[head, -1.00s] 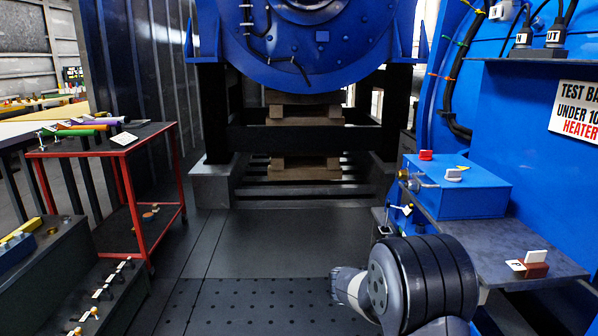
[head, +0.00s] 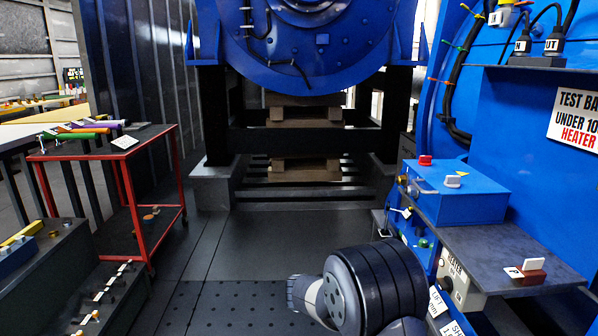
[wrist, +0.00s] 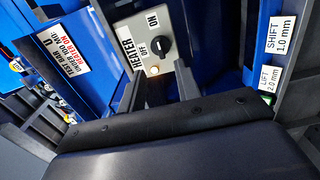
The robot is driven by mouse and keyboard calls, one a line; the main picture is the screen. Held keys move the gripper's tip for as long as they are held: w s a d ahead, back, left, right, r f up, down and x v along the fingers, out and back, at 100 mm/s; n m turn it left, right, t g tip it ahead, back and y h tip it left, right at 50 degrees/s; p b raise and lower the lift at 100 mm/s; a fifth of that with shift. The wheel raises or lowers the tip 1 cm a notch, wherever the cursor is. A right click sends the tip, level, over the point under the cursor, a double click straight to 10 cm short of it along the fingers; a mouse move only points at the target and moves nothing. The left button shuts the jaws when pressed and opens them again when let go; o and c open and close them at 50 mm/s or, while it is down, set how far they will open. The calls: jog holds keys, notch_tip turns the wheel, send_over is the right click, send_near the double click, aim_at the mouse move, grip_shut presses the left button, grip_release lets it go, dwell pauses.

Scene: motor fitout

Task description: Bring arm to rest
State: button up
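My arm shows at the bottom of the head view as a thick dark grey joint (head: 375,290), in front of the blue machine on the right; its gripper end is not visible there. In the wrist view, my gripper (wrist: 160,90) shows two dark grey fingers with a gap between them, open and with nothing seen held. Beyond the fingers is a grey heater switch box (wrist: 178,25) with a black knob and a glowing amber lamp. The same box (head: 462,278) shows right of my arm in the head view. The knob's exact setting is hard to tell.
A blue box (head: 455,200) and a red-brown block with a white tab (head: 525,273) sit on the right-hand grey shelf (head: 500,240). A red-framed cart (head: 130,205) stands at the left. The floor (head: 270,245) between cart and machine is clear.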

aim_at(440, 284)
jog(key=d, duration=0.3)
jog(key=d+b, duration=0.1)
jog(key=d, duration=0.5)
jog(key=shift+w+d+r+b, duration=0.15)
jog(key=shift+d+r+b, duration=0.1)
jog(key=shift+b, duration=0.05)
jog(key=n+p, duration=0.4)
jog(key=p, duration=0.1)
jog(key=shift+a+n, duration=0.1)
jog(key=shift+n, duration=0.2)
jog(key=n+p, duration=0.4)
jog(key=p, duration=0.1)
jog(key=shift+r, duration=0.1)
jog(key=n+p, duration=0.5)
jog(key=shift+w+p, duration=0.1)
jog(key=shift+p, duration=0.2)
jog(key=n+p, duration=0.4)
jog(key=shift+a+f, duration=0.2)
jog(key=shift+a, duration=2.1)
